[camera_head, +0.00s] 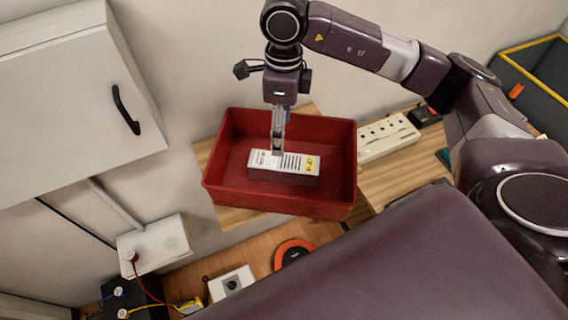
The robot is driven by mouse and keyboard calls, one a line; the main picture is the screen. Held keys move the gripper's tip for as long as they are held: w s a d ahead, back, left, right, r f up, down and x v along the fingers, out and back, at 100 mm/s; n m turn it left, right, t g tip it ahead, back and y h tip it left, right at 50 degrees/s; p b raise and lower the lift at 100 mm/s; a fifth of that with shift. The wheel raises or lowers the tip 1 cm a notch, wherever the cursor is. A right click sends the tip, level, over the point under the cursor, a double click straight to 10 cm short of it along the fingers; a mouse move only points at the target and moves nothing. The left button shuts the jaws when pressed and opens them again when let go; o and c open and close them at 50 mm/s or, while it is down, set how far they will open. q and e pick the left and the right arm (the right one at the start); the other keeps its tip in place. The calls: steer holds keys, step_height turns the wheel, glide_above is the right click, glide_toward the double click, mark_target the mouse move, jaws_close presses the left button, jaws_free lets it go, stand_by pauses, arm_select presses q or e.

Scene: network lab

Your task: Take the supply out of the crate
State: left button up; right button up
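The supply (298,164), a grey-white box with a printed label, black stripes and a yellow mark, is inside the red crate (334,197), near its middle. My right gripper (278,150) points down into the crate, its fingertips at the supply's upper face, left of its middle. The fingers are seen edge-on, so I cannot tell whether they are open or closed on the supply. I cannot see whether the supply touches the crate floor. My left gripper is out of view.
The crate rests on a wooden surface (392,180). A white power strip (386,137) lies right of it. A grey cabinet (75,100) hangs at left. Below are an orange ring-shaped object (293,247), a white box (232,284) and a black box with cables (135,298).

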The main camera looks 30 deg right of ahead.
steer(key=b, duration=0.3)
glide_above(284, 161)
steer(key=f, duration=0.5)
steer(key=shift+w+d, duration=0.2)
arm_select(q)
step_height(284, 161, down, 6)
arm_select(e)
steer(key=shift+s+f+b, duration=0.15)
steer(key=shift+b, duration=0.15)
step_height(284, 161, down, 2)
steer(key=shift+f+p, duration=0.1)
steer(key=shift+p, duration=0.45)
steer(key=f+p, duration=0.2)
steer(key=f, duration=0.1)
steer(key=f+p, duration=0.1)
steer(key=f, duration=0.1)
steer(key=shift+s+a, duration=0.15)
steer(key=shift+a, duration=0.1)
steer(key=shift+f, duration=0.3)
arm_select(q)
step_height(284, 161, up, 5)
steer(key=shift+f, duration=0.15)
arm_select(e)
steer(key=shift+c, duration=0.7)
jaws_close()
